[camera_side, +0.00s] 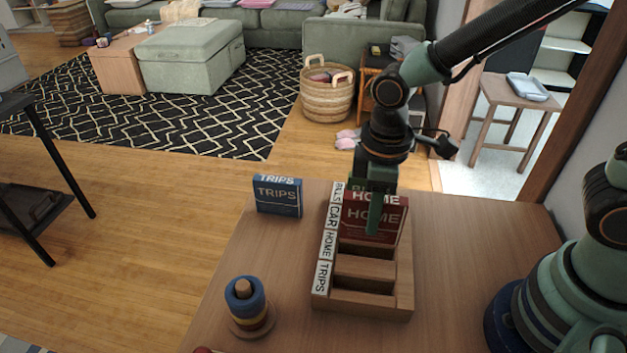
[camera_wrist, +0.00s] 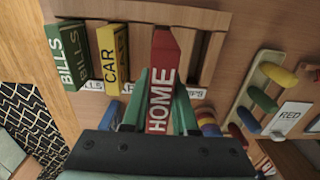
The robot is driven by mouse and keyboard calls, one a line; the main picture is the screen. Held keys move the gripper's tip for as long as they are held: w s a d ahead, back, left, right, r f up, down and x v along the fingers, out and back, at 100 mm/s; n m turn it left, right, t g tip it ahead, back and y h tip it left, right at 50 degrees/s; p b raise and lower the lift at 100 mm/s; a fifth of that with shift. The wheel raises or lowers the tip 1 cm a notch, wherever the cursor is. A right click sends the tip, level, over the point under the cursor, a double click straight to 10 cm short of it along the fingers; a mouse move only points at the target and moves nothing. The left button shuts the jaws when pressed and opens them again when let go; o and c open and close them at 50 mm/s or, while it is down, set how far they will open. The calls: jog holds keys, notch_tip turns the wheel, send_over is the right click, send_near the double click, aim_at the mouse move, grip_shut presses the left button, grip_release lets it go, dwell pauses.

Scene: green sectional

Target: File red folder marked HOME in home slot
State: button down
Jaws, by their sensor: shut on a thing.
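The red folder marked HOME (camera_side: 388,222) is upright over the wooden rack (camera_side: 403,294) in the side view. My gripper (camera_side: 376,210) is shut on it from above. In the wrist view, the red folder (camera_wrist: 160,90) stands between my gripper's two fingers (camera_wrist: 161,108), its far end over the rack (camera_wrist: 208,60). The rack's side labels read BILLS, CAR, HOME (camera_side: 328,246) and TRIPS, from back to front. The folder's lower edge is near the HOME label, partly behind a divider. I cannot tell how deep it sits. The two front slots look empty.
The green BILLS folder (camera_wrist: 66,52) and yellow CAR folder (camera_wrist: 112,55) stand in the rack. A blue TRIPS folder (camera_side: 279,198) stands on the table left of it. A ring stacker (camera_side: 247,302) is front left. Coloured pegs (camera_wrist: 262,98) lie right in the wrist view.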

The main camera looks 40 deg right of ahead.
aim_at(369, 241)
jog(key=shift+f, duration=3.45)
jog(key=c, duration=0.6)
grip_release()
jog(key=shift+f, duration=0.1)
notch_tip(369, 241, up, 12)
jog(key=shift+f, duration=0.2)
jog(key=shift+w+d+r, duration=0.1)
jog(key=shift+d+r, duration=0.05)
jog(key=shift+r, duration=0.35)
jog(key=d+r+m+t, duration=0.5)
jog(key=d+r+m, duration=0.3)
jog(key=d, duration=0.5)
jog(key=shift+r+m+t, duration=0.15)
jog(key=shift+m+t, duration=0.15)
jog(key=shift+m, duration=0.2)
